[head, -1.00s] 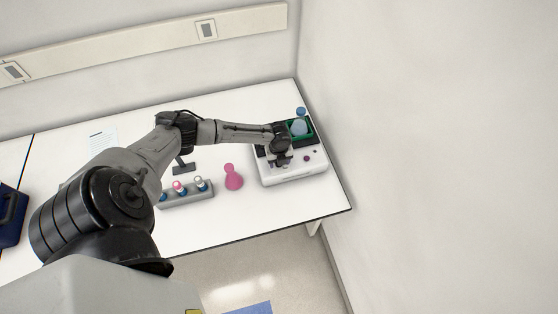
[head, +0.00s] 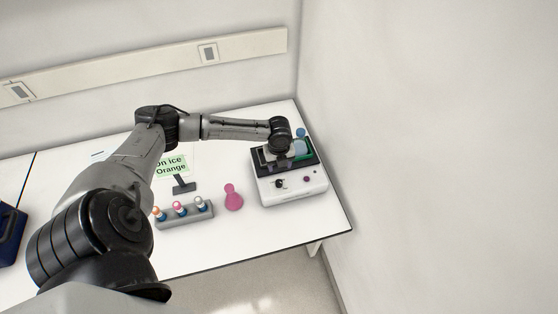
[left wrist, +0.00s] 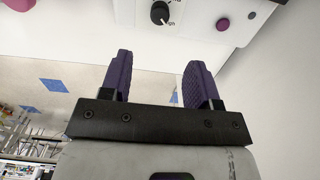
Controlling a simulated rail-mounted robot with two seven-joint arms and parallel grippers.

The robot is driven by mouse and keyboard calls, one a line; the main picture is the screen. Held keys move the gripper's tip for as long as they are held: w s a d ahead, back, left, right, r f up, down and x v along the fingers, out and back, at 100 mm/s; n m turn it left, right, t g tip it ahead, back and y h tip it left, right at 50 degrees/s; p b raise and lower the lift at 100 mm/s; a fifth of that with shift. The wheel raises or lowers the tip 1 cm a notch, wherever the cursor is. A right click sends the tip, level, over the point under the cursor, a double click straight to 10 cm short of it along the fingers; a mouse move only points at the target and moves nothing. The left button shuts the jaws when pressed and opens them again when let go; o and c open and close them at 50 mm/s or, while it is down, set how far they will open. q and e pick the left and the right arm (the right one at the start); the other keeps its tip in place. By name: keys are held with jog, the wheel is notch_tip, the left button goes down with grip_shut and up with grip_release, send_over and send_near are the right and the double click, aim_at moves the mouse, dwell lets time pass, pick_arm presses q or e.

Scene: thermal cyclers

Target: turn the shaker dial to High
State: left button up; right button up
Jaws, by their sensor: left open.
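The shaker (head: 290,195) is a white box with a dark top at the right end of the table. Its black dial (head: 280,184) is on the front panel and is uncovered. In the left wrist view the dial (left wrist: 160,12) is at the top edge, with a white mark towards the lower right, near lettering that seems to end in "gh". My left gripper (left wrist: 158,72) is open and empty, its purple fingers apart from the dial. In the head view my left wrist is over the shaker's back part, and the fingers are hidden. My right gripper is not in view.
A purple button (head: 307,180) is right of the dial. A green tray (head: 308,148) with a blue flask is on the shaker. A pink flask (head: 233,199), a grey rack (head: 186,215) of vials and a sign (head: 172,166) reading "On ice Orange" stand to the left. A wall borders the right.

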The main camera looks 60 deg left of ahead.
pick_arm(q)
jog(key=shift+r, duration=0.75)
